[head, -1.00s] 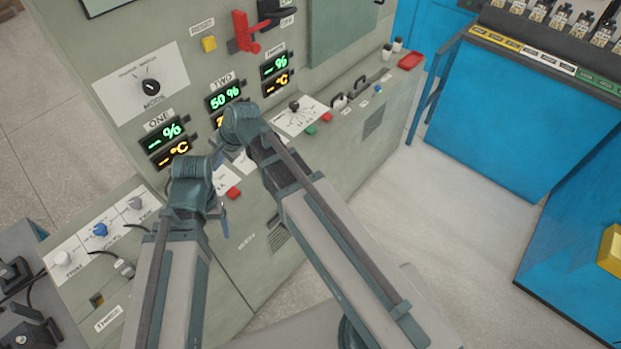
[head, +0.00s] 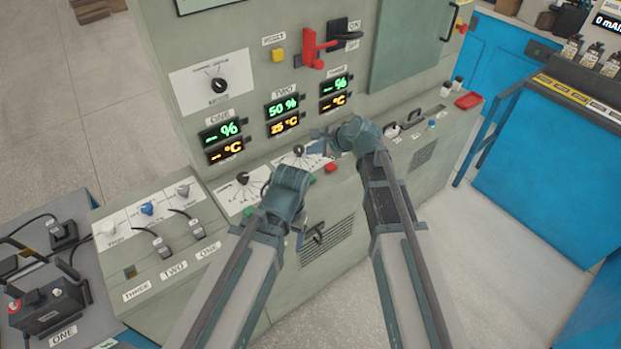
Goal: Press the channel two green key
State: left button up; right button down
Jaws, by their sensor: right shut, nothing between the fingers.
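The channel two green key (head: 311,181) shows as a small green patch on the sloped ledge below the TWO display (head: 283,115), partly hidden by my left wrist. The channel two red key (head: 331,168) is just right of it. My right gripper (head: 318,136) is shut and empty, above the channel two dial plate (head: 298,151), a little up and right of the green key. My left gripper (head: 301,234) is mostly hidden beyond its wrist, low against the cabinet front, and its fingers cannot be made out.
The channel one dial (head: 243,178) is left of my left wrist. A red lever (head: 314,47) and yellow button (head: 278,55) are higher up. Plugs and cables (head: 161,247) sit on the left ledge. A blue bench (head: 540,150) stands right, with open floor before it.

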aim_at(312, 179)
jog(key=shift+f+b, duration=4.4)
jog(key=shift+f, duration=0.05)
jog(key=shift+f, duration=0.1)
jog(key=shift+f+b, duration=0.3)
jog(key=shift+b, duration=0.05)
jog(key=shift+f+b, duration=0.4)
jog(key=shift+b, duration=0.05)
jog(key=shift+r+p, duration=0.85)
jog(key=shift+p, duration=0.05)
notch_tip(312, 179, up, 5)
jog(key=p, duration=0.5)
jog(key=shift+r, duration=0.1)
